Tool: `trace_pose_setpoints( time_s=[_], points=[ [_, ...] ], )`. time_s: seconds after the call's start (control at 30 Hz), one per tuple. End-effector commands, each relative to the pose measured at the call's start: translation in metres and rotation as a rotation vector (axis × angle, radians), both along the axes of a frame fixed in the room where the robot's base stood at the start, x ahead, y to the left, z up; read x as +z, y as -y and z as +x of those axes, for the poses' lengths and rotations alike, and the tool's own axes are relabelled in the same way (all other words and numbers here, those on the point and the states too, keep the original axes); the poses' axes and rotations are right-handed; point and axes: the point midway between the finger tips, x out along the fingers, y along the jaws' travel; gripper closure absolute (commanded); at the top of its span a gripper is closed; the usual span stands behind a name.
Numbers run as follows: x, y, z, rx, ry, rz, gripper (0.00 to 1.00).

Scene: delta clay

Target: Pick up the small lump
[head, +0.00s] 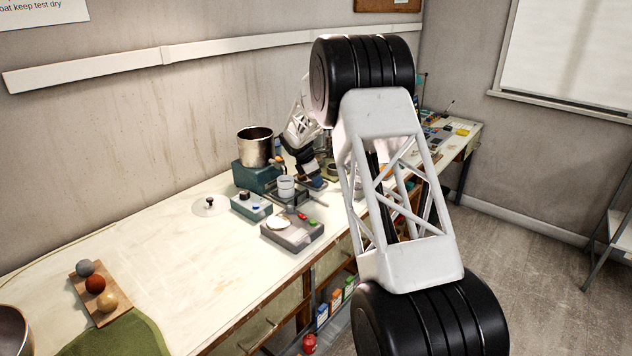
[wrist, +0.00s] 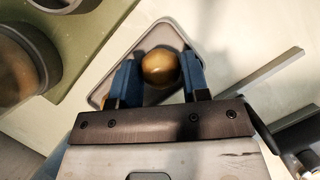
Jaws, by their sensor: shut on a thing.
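The small lump (wrist: 160,67) is a round, golden-brown ball in the wrist view. My gripper (wrist: 159,80) is shut on it, with one blue finger on each side. Below it in the picture is a grey, rounded-corner tray (wrist: 178,30); I cannot tell whether the lump is clear of it. In the head view my gripper (head: 317,183) is at the far part of the bench, right of the metal pot. The lump cannot be made out there.
A metal pot (head: 255,147) stands on a teal box (head: 252,177). Near it are a white cup (head: 286,187) and a grey device (head: 292,233) with a pale dish. A wooden board (head: 83,293) with three balls lies at left. The bench middle is clear.

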Motion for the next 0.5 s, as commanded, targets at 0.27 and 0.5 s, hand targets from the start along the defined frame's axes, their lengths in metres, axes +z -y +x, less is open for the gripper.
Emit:
trace_pose_setpoints(
  time_s=[0.27,0.5],
  points=[
    [0.009,0.000,0.000,-0.001,0.000,0.000,0.81],
    [0.034,0.000,0.000,0.000,0.002,0.000,0.81]
  ],
)
